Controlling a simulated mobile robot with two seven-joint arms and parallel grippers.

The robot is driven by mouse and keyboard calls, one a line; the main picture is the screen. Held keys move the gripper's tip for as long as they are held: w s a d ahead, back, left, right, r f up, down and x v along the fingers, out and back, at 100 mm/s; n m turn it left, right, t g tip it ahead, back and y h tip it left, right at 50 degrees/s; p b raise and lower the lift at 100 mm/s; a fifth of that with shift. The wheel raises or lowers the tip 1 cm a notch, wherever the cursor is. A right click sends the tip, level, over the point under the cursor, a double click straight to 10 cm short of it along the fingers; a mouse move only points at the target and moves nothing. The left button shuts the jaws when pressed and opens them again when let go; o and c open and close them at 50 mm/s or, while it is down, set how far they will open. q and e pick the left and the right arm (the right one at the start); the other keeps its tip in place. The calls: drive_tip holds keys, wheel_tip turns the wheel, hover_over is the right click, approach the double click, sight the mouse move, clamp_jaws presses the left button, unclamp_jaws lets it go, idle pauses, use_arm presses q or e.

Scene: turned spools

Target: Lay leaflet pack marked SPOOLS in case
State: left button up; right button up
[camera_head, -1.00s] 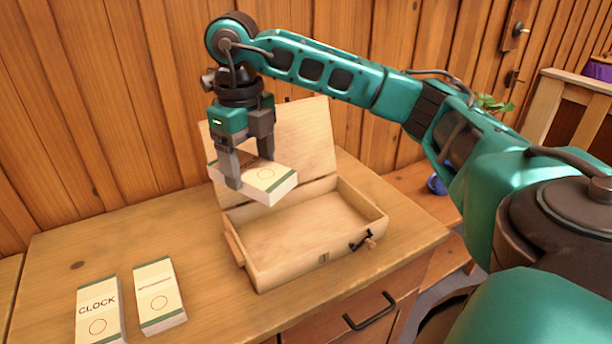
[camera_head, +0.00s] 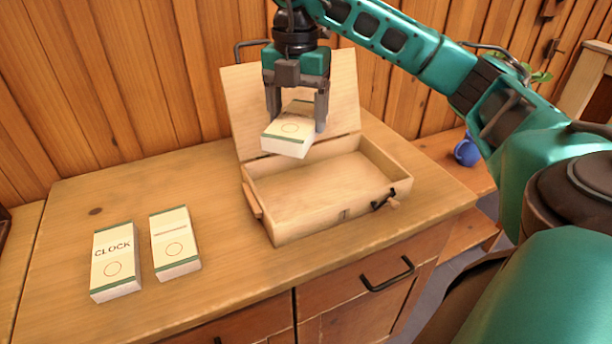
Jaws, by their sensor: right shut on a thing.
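My right gripper (camera_head: 297,107) is shut on a cream leaflet pack (camera_head: 286,132) with green bands and a circle. It holds the pack above the back left part of the open wooden case (camera_head: 340,215); any word on this pack is hidden or too small to read. The case stands on the wooden cabinet top with its lid (camera_head: 237,110) raised at the back, and its inside looks empty. My left gripper is not in view.
A pack marked CLOCK (camera_head: 116,262) and another pack (camera_head: 175,243) with a line and a circle lie on the cabinet top (camera_head: 70,225) left of the case. A blue mug (camera_head: 467,152) stands lower at the right. A plank wall is behind.

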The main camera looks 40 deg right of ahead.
drive_tip(key=b, duration=0.1)
hover_over(299, 197)
wheel_tip(299, 197, down, 10)
drive_tip(key=shift+f, duration=0.25)
wheel_tip(299, 197, down, 4)
drive_tip(key=shift+r+b, duration=0.1)
drive_tip(key=shift+b, duration=0.3)
drive_tip(key=shift+f, duration=0.3)
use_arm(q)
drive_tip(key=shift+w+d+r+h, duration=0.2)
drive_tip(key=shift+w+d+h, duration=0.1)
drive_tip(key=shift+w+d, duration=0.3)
use_arm(e)
drive_tip(key=shift+f, duration=0.2)
drive_tip(key=o, duration=1.1)
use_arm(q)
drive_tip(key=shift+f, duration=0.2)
